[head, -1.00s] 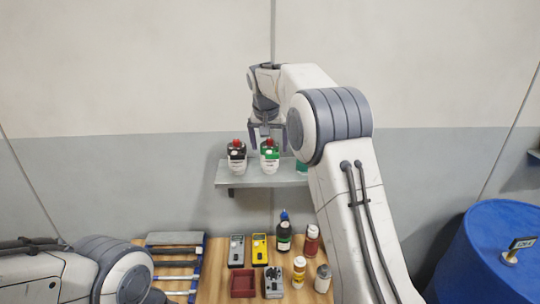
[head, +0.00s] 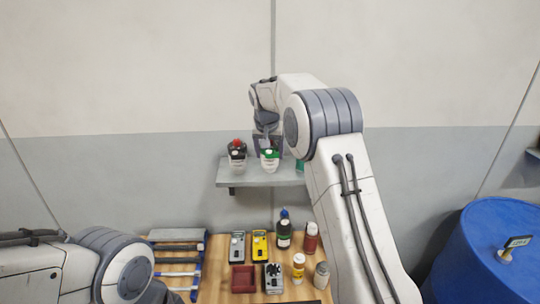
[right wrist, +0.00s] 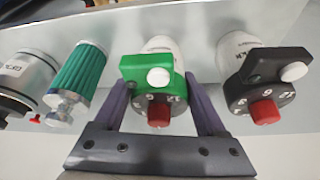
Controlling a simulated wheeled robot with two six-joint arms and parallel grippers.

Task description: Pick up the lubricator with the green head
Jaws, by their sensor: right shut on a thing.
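The lubricator with the green head (head: 270,158) stands on the wall shelf, with a white body and a red knob. In the right wrist view its green head (right wrist: 150,68) lies between the fingers of my right gripper (right wrist: 158,85), which is shut on it. In the head view the right gripper (head: 268,146) is at the lubricator's head, partly hidden. A similar lubricator with a black head (head: 237,153) stands just to its left; it shows on the right in the right wrist view (right wrist: 262,82). My left gripper is out of view; only the left arm shows.
The grey shelf (head: 262,178) also carries a green ribbed cylinder (right wrist: 82,68) and a grey-and-white canister (right wrist: 22,75), close beside the lubricator. Below, a wooden table (head: 222,262) holds bottles, meters and a red tray (head: 243,279). A blue drum (head: 485,250) stands at right.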

